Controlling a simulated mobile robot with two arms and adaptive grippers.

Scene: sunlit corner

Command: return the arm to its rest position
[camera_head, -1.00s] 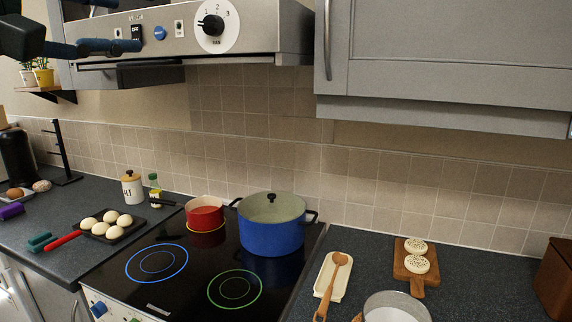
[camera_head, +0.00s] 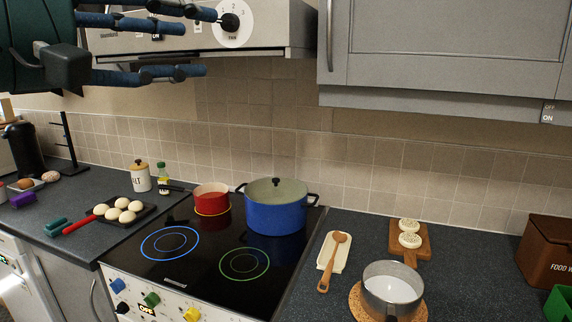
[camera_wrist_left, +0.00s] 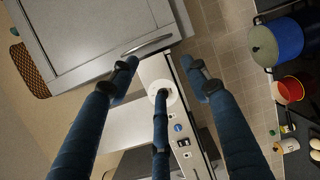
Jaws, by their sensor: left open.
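My left gripper (camera_head: 205,42) comes in from the upper left in the head view, with its blue fingers spread apart and nothing between them. It hangs in front of the range hood (camera_head: 265,32), near the hood's round dial (camera_head: 230,22). In the left wrist view the open fingers of the left gripper (camera_wrist_left: 165,82) point toward the hood and its dial, with the grey cabinet door (camera_wrist_left: 90,35) close by. I cannot tell whether any finger touches the hood. My right gripper is in neither view.
Below is the hob (camera_head: 190,250) with a blue pot (camera_head: 275,215) and a red pan (camera_head: 211,200). A steel saucepan (camera_head: 391,290), spoon (camera_head: 333,265) and cutting board (camera_head: 418,250) are at right. A wall cabinet (camera_head: 445,50) hangs at upper right.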

